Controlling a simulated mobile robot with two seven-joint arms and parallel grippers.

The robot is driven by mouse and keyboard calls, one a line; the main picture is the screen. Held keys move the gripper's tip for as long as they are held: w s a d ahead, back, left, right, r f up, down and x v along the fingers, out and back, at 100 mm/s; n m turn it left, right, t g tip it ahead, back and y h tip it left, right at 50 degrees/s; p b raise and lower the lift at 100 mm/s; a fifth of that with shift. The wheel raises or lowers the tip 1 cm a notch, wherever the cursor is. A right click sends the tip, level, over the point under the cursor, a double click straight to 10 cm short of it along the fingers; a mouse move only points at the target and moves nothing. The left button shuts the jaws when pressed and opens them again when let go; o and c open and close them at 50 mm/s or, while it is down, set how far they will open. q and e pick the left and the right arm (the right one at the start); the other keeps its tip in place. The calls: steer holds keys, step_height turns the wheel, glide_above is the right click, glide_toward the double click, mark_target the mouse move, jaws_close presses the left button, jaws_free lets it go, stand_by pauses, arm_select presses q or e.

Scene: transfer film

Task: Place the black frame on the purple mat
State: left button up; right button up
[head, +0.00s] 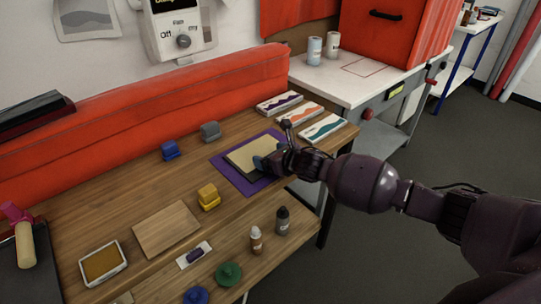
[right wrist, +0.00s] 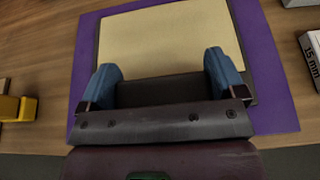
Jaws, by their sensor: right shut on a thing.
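The black frame with a cream panel (head: 254,153) lies over the purple mat (head: 223,165) towards the right of the wooden table. Whether it touches the mat or hovers just above is hard to tell. In the right wrist view the cream panel of the frame (right wrist: 165,45) sits inside the purple mat (right wrist: 272,70), which shows around its sides. My right gripper (head: 268,163) is shut on the frame's near end. Its blue fingers (right wrist: 164,82) press either side of a dark part of the frame. My left gripper is not in view.
Three boxes (head: 302,114) lie beyond the mat. Grey (head: 210,131), blue (head: 171,151) and yellow (head: 208,196) blocks stand left of it. A wooden board (head: 166,228) and a framed tray (head: 103,263) lie farther left. Bottles (head: 282,220) stand on a lower shelf.

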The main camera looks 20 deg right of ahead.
steer(key=o, duration=0.7)
steer(key=shift+r, duration=0.1)
steer(key=shift+s+d+r, duration=0.1)
steer(key=shift+s, duration=0.1)
steer(key=p+v, duration=0.2)
steer(key=v, duration=0.9)
steer(key=s+a+f+m, duration=0.5)
steer(key=s+f+m, duration=0.5)
steer(key=m, duration=0.7)
steer(key=s+d+f+m+h, duration=0.2)
steer(key=s+f+m, duration=0.1)
steer(key=s+m, duration=0.5)
steer(key=s+d+f+m+g+h, duration=0.1)
steer(key=s+d+f+m+h, duration=0.1)
steer(key=s+m, duration=0.7)
steer(key=d+f+m, duration=0.1)
steer(key=m, duration=0.4)
steer(key=shift+f+h, duration=0.4)
